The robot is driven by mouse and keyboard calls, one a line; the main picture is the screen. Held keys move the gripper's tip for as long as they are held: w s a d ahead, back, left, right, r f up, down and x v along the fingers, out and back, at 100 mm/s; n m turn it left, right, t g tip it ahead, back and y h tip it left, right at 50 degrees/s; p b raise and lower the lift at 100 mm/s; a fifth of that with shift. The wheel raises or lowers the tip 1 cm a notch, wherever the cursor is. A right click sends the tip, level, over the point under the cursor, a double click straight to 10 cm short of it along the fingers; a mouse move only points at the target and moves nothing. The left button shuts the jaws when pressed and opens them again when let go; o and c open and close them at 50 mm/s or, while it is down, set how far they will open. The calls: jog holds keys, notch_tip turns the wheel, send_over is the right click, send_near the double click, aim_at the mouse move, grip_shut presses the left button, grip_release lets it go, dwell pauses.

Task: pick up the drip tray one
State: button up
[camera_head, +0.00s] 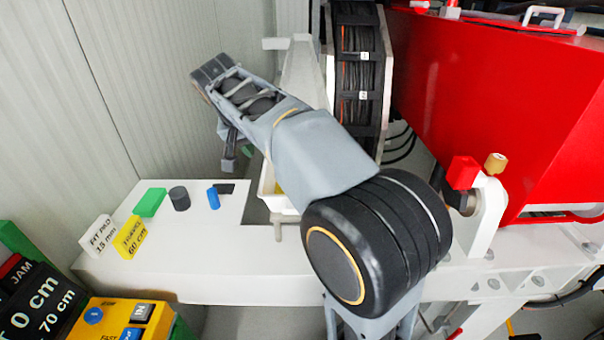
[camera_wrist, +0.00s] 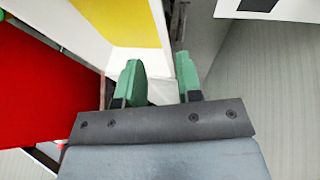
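The drip tray (camera_head: 273,197) is a white, shallow tray with some yellow inside. In the head view it is partly hidden behind my arm, at the right end of a white bench. In the wrist view a white-walled shape with a yellow inside (camera_wrist: 120,18), likely the tray, lies just beyond my gripper. My gripper (camera_wrist: 158,76) has two green fingertips set apart. A white surface shows in the gap between them; I cannot tell whether they touch it. In the head view my arm hides most of the gripper.
A green block (camera_head: 150,202), a dark cylinder (camera_head: 180,198) and a blue piece (camera_head: 213,198) stand on the white bench (camera_head: 190,255). A large red housing (camera_head: 490,90) fills the right. A cable chain (camera_head: 360,70) stands behind my arm. A ribbed wall is at left.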

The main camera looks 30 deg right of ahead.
jog(key=shift+p+x, duration=0.45)
jog(key=shift+x, duration=4.15)
grip_shut()
jog(key=shift+r, duration=0.1)
